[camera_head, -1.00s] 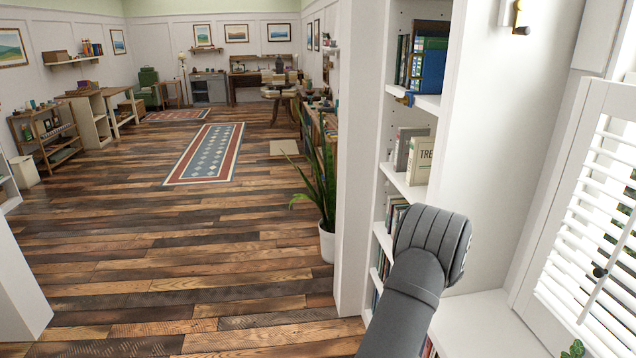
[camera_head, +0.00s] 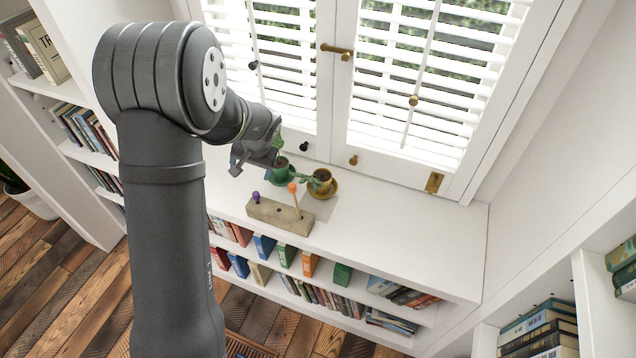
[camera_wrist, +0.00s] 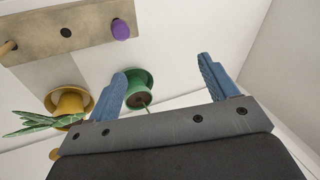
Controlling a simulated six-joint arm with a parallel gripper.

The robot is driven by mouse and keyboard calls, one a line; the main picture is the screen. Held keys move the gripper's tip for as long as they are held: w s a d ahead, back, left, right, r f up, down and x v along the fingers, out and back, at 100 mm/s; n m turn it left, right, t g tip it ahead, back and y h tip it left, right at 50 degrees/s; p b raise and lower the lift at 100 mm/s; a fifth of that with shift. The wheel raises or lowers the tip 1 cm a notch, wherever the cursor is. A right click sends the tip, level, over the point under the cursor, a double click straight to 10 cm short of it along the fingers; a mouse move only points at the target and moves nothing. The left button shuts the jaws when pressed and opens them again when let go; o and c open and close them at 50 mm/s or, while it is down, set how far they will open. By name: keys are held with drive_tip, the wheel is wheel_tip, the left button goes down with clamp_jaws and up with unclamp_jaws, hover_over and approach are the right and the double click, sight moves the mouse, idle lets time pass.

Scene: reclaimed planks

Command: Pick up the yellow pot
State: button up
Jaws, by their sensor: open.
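The yellow pot (camera_head: 321,187) stands on a yellow saucer (camera_head: 334,190) on the white shelf top below the window, with a plant in it. In the wrist view the yellow pot (camera_wrist: 70,102) is at the left, outside my left finger, with spiky green leaves across its lower part. My gripper (camera_head: 257,163) is open and empty, above the shelf to the left of the pots. In the wrist view its two blue fingers (camera_wrist: 162,66) are spread apart. A green pot (camera_head: 281,173) stands just left of the yellow one; in the wrist view it shows between the fingers, close to the left one.
A wooden block (camera_head: 279,215) with a purple knob and an orange-topped stick lies in front of the pots. The shuttered window (camera_head: 420,80) rises behind them. The shelf top (camera_head: 400,220) is clear on the right. Books fill the shelves below.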

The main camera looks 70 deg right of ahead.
drive_tip(key=s+d+r+n+g+h, duration=0.1)
drive_tip(key=s+d+r+h, duration=0.1)
drive_tip(key=s, duration=0.8)
drive_tip(key=s+d+r+n+g+h, duration=0.1)
drive_tip(key=s+d+r+h, duration=0.15)
drive_tip(key=s, duration=0.75)
approach(322, 177)
drive_tip(key=f, duration=0.3)
drive_tip(key=shift+d, duration=0.35)
drive_tip(key=shift+w+d+x, duration=0.1)
drive_tip(key=shift+x, duration=1.3)
drive_tip(key=shift+w+d+x, duration=0.1)
drive_tip(key=shift+d+x, duration=0.05)
drive_tip(key=shift+x, duration=1.25)
drive_tip(key=shift+r, duration=0.15)
drive_tip(key=c, duration=1.3)
drive_tip(key=shift+r, duration=0.1)
drive_tip(key=shift+c, duration=0.2)
